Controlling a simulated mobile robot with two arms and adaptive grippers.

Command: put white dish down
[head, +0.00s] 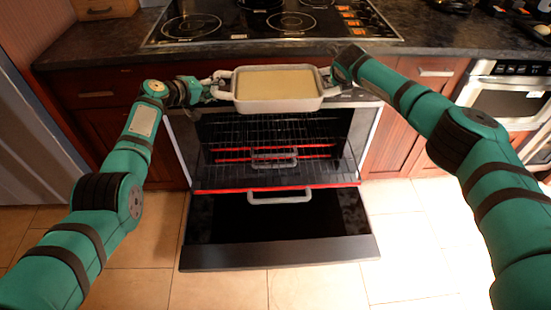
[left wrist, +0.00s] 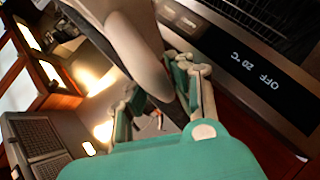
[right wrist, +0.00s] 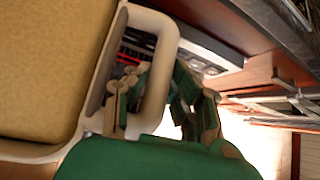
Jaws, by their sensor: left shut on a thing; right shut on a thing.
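The white dish (head: 277,105), a rectangular pan with a tan filling, is held level in front of the stove edge, above the open oven. My left gripper (head: 213,88) is shut on its left handle. In the left wrist view the dish's pale side (left wrist: 137,45) passes close to my left fingers (left wrist: 168,80). My right gripper (head: 335,76) is at the right handle, partly hidden by my wrist. In the right wrist view, my right fingers (right wrist: 160,88) are around the handle loop (right wrist: 168,60).
Wire racks (head: 230,130) and red-lit bars show inside the oven. The black stovetop (head: 240,25) lies behind the dish. Dark counter (head: 100,57) extends on both sides. The tiled floor in front is clear.

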